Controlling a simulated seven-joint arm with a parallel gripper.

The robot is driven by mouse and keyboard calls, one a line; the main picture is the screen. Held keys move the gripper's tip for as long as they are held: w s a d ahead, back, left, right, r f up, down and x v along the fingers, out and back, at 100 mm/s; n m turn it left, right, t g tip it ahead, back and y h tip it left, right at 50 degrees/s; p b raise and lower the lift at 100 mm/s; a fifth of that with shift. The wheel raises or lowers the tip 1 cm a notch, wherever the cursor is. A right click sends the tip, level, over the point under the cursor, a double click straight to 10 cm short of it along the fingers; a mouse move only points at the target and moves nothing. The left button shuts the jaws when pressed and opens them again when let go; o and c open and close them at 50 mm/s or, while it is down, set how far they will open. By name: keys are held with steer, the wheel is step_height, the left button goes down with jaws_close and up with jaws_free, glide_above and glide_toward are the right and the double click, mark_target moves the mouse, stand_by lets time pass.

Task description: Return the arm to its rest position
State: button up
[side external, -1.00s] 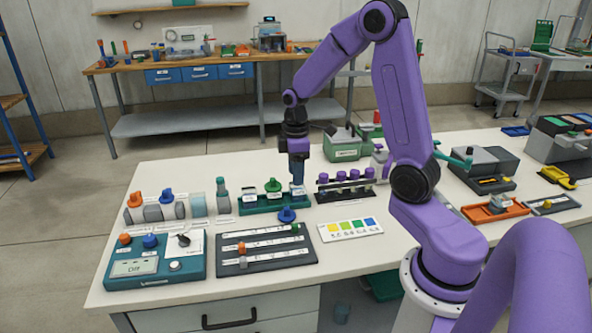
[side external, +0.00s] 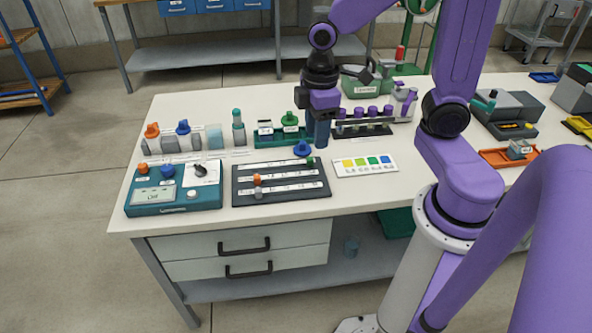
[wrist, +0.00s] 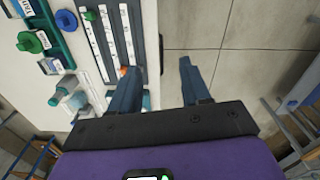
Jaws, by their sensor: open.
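My gripper (side external: 320,138) hangs pointing down over the bench, at the right end of the green rack (side external: 270,138) in the side view. In the wrist view its two blue-grey fingers (wrist: 160,68) stand apart with nothing between them but the bench edge and floor beyond. My purple arm is bent, with its elbow raised out of the top of the side view. Whether the fingertips touch anything on the bench is hidden in the side view.
A dark slotted board (side external: 282,187) with an orange knob, a blue knob (side external: 302,149), a teal control box (side external: 172,193) and a colour card (side external: 365,165) lie near the gripper. A rack of purple-capped vials (side external: 362,127) stands right of it.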

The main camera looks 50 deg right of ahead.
steer(key=s+a+r+n, duration=0.1)
steer(key=s+a+r, duration=0.1)
steer(key=s, duration=1.2)
steer(key=shift+s+a+n, duration=0.3)
steer(key=shift+a+n, duration=0.1)
steer(key=shift+a, duration=0.1)
